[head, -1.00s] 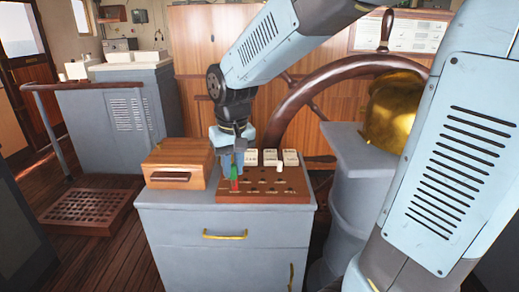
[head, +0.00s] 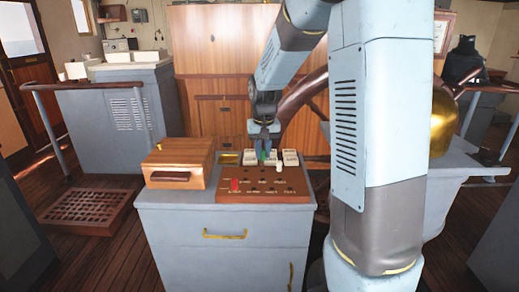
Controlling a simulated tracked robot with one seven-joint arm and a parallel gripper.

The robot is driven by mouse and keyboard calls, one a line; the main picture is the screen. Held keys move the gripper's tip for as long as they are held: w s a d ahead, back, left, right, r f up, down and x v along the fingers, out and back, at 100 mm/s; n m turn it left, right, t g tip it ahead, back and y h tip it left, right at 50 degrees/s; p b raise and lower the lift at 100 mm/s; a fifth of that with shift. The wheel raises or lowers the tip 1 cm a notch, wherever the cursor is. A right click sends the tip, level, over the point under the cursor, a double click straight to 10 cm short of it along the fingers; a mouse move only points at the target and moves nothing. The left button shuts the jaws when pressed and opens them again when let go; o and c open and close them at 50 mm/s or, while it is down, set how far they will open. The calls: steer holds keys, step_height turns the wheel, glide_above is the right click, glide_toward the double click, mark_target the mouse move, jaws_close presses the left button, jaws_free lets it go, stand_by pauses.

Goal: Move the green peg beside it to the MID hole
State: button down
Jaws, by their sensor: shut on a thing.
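The green peg (head: 262,156) is small in the head view, with its upper part between the jaws of my gripper (head: 263,150). My gripper is shut on it, pointing down at the back of the brown peg board (head: 263,203), in front of the white blocks. Whether the peg's lower end touches anything is hard to tell. A red peg (head: 235,184) stands upright at the left of the board, apart from my gripper. The board has rows of dark holes with small white labels, too small to read surely.
Several white blocks (head: 290,157) stand along the board's back edge, close to my gripper. A wooden box (head: 179,163) sits left of the board on the grey cabinet (head: 222,228). The ship's wheel (head: 300,97) is behind. My arm hides the right side.

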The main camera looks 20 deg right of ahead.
mark_target(263, 160)
steer(key=shift+f, duration=2.2)
steer(key=shift+s, duration=0.15)
steer(key=shift+f, duration=1.2)
steer(key=c, duration=0.9)
jaws_free()
steer(key=shift+s+r, duration=0.1)
steer(key=shift+r, duration=3.4)
